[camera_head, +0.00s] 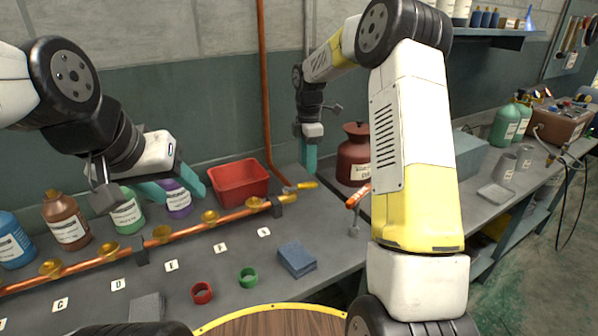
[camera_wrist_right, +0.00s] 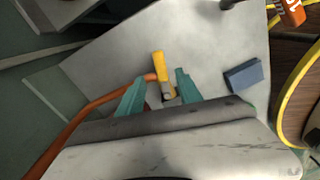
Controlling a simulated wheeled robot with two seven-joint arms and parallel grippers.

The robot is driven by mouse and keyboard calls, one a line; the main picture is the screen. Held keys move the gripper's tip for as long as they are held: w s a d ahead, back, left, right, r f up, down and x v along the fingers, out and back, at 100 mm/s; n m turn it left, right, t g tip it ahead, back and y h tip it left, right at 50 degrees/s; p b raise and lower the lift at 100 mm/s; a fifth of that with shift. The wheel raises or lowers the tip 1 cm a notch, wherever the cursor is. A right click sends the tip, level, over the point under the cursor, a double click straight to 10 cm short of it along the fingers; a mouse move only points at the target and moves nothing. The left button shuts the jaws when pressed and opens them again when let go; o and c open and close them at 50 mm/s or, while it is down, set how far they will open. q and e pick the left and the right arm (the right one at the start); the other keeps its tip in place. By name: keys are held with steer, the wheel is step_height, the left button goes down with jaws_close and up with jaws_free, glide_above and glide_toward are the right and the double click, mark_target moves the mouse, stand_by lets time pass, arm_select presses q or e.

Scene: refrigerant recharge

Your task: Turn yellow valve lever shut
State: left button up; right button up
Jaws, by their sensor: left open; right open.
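The yellow valve lever (camera_head: 304,186) sits at the lower end of the vertical copper pipe (camera_head: 265,90), beside the red bin. In the right wrist view the yellow lever (camera_wrist_right: 160,66) shows in the gap between the two teal fingers, with no finger visibly touching it. My right gripper (camera_head: 309,158) is open above and behind the lever in the head view; its fingers also show in the right wrist view (camera_wrist_right: 159,82). My left gripper (camera_head: 180,190) is open and empty, above the bench near the purple and green bottles.
A horizontal copper pipe with several brass fittings (camera_head: 210,217) runs along the bench.

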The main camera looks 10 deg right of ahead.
mark_target(308, 184)
step_height(308, 184, down, 7)
steer(key=shift+r, duration=0.1)
stand_by(0.3)
jaws_close()
stand_by(1.3)
